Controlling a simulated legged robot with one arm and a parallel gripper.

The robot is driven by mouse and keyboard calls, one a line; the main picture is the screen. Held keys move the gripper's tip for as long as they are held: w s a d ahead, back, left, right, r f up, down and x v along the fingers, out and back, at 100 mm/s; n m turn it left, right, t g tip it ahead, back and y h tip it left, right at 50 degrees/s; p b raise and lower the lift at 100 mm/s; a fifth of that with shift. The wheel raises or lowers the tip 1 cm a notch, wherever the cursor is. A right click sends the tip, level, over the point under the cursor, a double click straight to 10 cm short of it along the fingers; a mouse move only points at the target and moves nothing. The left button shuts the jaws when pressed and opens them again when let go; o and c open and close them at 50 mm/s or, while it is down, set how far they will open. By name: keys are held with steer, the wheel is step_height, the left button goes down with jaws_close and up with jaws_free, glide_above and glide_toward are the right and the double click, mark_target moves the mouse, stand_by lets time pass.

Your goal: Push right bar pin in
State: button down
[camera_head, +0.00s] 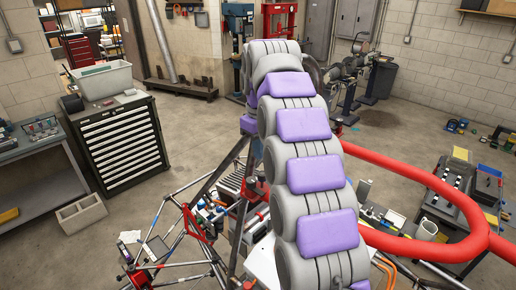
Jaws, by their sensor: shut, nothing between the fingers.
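A tube chassis (193,222) of thin metal tubes with red joints shows at the lower left and runs behind my arm. A thick red tube (400,174) loops out from behind my arm to the right, and I cannot tell whether it belongs to the chassis. No bar pin can be made out; it may be hidden or too small to see. My grey and purple arm fills the middle of the view from bottom to top. My gripper cannot be seen.
A drawer cabinet (121,148) with a grey bin (103,79) on top stands at the left. A grey workbench (40,190) is beside it. Tools clutter the area beneath the red tube. Open floor (395,130) lies behind it.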

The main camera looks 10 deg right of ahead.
mark_target(261, 174)
steer(key=f, duration=0.2)
steer(key=shift+s+d+f+b, duration=0.1)
steer(key=shift+d+f+b, duration=0.2)
steer(key=shift+f+b, duration=0.1)
steer(key=shift+d+p, duration=0.3)
steer(key=shift+d+f, duration=0.25)
steer(key=shift+f, duration=0.6)
steer(key=shift+a+f, duration=0.1)
steer(key=shift+f, duration=0.5)
steer(key=shift+a+f, duration=0.15)
steer(key=shift+a, duration=0.45)
steer(key=shift+d, duration=0.1)
